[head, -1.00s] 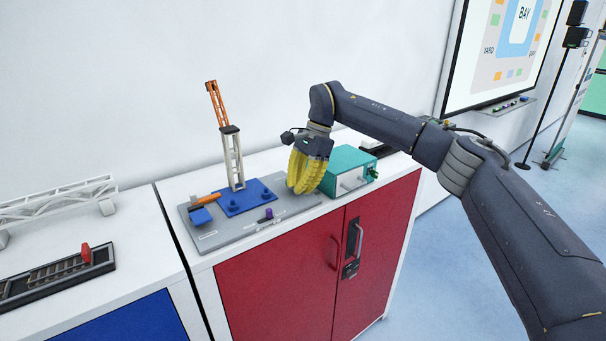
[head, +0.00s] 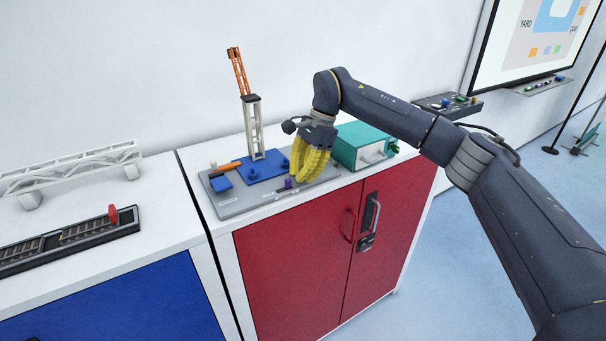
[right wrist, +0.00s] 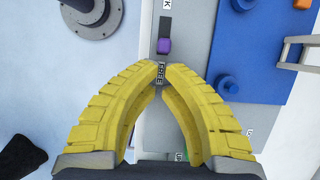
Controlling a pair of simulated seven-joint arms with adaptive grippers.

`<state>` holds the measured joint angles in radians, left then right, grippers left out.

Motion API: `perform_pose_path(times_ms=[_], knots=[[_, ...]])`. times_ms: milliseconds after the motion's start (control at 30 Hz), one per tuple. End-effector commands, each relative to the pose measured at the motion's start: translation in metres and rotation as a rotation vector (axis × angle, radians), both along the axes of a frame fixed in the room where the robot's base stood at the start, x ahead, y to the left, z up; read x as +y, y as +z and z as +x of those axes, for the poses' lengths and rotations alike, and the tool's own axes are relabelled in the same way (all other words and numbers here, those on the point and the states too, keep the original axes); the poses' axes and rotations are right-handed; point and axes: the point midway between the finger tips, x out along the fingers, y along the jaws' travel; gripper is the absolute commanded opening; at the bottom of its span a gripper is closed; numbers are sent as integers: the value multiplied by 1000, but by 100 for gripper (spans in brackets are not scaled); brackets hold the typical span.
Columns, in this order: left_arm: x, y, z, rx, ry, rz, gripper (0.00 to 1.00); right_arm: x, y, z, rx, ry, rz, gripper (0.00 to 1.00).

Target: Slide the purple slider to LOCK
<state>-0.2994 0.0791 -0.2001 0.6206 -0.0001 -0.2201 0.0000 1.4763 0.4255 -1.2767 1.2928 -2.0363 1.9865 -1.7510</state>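The purple slider (head: 288,183) sits on the grey board (head: 235,208) near its front edge. In the right wrist view the purple slider (right wrist: 163,46) is at the end of its dark track nearest the FREE label (right wrist: 160,73). A label ending in K (right wrist: 168,4) shows beyond the track's other end. My right gripper (head: 298,181) points down beside the slider. In the right wrist view its yellow fingertips (right wrist: 161,72) are nearly together over the FREE label, just short of the slider, with nothing held. My left gripper is not in view.
A crane tower (head: 254,130) stands on a blue plate (head: 270,172) behind the slider. A teal box (head: 362,146) is right of my gripper. A blue block (head: 221,183) lies at the board's left. The white gantry (head: 80,168) stands on the left cabinet.

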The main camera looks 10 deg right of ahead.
Motion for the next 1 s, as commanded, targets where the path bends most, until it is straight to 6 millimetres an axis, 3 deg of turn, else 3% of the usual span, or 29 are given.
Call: perform_pose_path(times_ms=[167,367,667,867,1000], knots=[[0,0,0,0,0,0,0,5,0,-2,-1,3,0,0],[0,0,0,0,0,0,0,27,0,-12,0,2,0,0],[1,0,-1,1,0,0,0,27,0,-12,0,0,1,0],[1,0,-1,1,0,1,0,14,0,-7,0,-5,0,0],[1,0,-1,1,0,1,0,-11,1,0,-1,-17,-1,0]])
